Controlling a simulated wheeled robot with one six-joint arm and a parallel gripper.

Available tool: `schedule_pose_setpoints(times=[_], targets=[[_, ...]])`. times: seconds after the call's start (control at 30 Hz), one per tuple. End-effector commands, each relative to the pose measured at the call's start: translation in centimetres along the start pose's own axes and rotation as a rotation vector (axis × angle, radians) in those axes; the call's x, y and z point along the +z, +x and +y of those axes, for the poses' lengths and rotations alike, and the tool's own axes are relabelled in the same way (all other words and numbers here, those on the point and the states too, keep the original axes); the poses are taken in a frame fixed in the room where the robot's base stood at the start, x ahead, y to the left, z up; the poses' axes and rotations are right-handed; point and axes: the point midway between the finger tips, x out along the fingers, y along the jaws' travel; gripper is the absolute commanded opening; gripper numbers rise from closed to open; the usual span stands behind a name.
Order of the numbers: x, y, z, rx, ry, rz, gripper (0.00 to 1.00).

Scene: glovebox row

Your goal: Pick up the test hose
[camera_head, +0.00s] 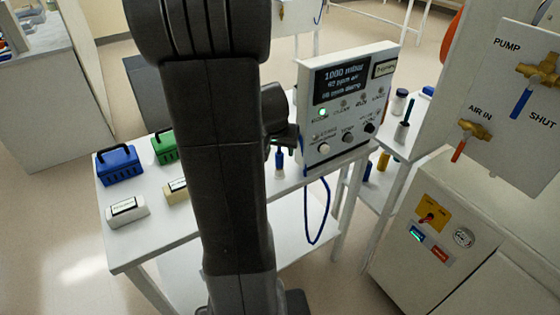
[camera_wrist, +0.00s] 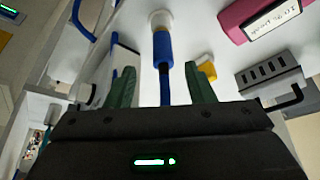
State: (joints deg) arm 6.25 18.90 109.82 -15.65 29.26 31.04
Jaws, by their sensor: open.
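The test hose appears as a blue sleeve in a white socket (camera_wrist: 163,48) in the wrist view, with a thin dark-blue line running from it toward my gripper. In the head view, a blue sleeve (camera_head: 279,160) stands upright on the white table beside the instrument panel, and a blue hose (camera_head: 308,228) loops down from the table's edge. My gripper (camera_wrist: 163,88) is open. Its two green fingers stand either side of the thin line, with visible gaps. In the head view my arm hides most of the gripper.
The instrument panel (camera_head: 348,98) reads 1000 mbar. Blue (camera_head: 118,166) and green (camera_head: 165,146) handled boxes and a white labelled block (camera_head: 127,210) sit on the table. A pink block (camera_wrist: 262,18) and grey slotted box (camera_wrist: 272,75) show in the wrist view. A valve panel (camera_head: 510,95) stands at right.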

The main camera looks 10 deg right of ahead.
Motion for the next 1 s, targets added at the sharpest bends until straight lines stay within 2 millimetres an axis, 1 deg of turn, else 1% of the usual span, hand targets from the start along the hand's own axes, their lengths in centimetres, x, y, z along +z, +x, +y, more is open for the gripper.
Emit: schedule_pose_setpoints(times=[0.03,0.1,0.27,0.37,0.6,0.7,0.8,1.0], targets=[[0.1,0.7,0.0,0.001,-0.001,-0.002,0.49],[0.0,1.1,0.0,0.001,-0.001,-0.001,0.49],[0.0,1.8,0.0,0.0,-0.001,0.0,0.49],[0.0,2.5,-0.1,0.001,0.0,-0.003,0.49],[0.1,5.6,-0.2,0.001,0.0,-0.003,0.49],[0.0,6.4,-0.2,0.0,-0.001,-0.001,0.49],[0.0,6.7,-0.2,0.0,-0.001,-0.001,0.49],[0.0,6.7,-0.2,-0.001,-0.001,0.0,0.49]])
